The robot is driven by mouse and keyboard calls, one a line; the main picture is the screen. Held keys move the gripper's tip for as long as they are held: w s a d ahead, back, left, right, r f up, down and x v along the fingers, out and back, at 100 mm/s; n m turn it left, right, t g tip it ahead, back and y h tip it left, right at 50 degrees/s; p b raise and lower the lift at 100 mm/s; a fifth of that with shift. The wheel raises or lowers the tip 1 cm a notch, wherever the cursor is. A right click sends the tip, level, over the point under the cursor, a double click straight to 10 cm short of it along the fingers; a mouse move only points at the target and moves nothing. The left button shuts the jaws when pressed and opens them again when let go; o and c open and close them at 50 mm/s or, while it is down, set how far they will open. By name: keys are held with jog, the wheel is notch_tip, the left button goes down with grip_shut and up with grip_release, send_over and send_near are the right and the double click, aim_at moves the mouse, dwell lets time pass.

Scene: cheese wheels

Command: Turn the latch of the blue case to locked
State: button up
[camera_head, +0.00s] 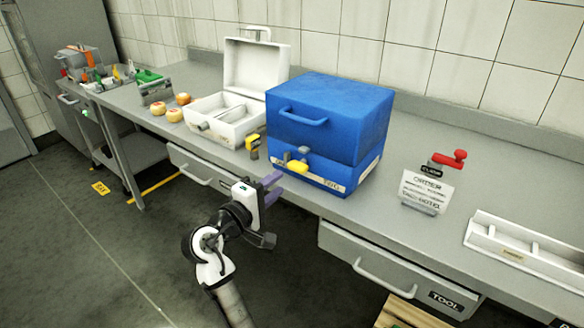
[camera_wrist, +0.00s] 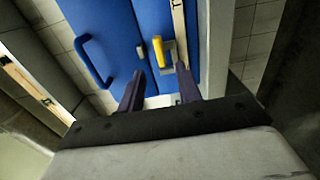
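The blue case (camera_head: 330,118) stands closed on the bench, with a blue handle on its lid front. Its yellow latch (camera_head: 298,166) is on the lower front, near a grey plate at the seam. In the wrist view the case (camera_wrist: 118,30) fills the upper middle, turned sideways, and the yellow latch (camera_wrist: 158,50) lies lengthwise along the case's seam direction. My gripper (camera_head: 271,187) is in front of the bench edge, left of and short of the latch. In the wrist view its two dark purple fingers (camera_wrist: 160,92) are apart with nothing between them.
An open white case (camera_head: 222,118) stands left of the blue case, with a small yellow-black item (camera_head: 252,145) between them. Cheese wheels (camera_head: 175,114) lie farther left. A sign with a red handle (camera_head: 428,188) and a white tray (camera_head: 530,252) are right. Drawers line the bench front.

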aim_at(294, 170)
jog(key=p+x, duration=0.1)
jog(key=x, duration=0.7)
jog(key=shift+c, duration=0.3)
jog(key=shift+s+a, duration=0.1)
grip_shut()
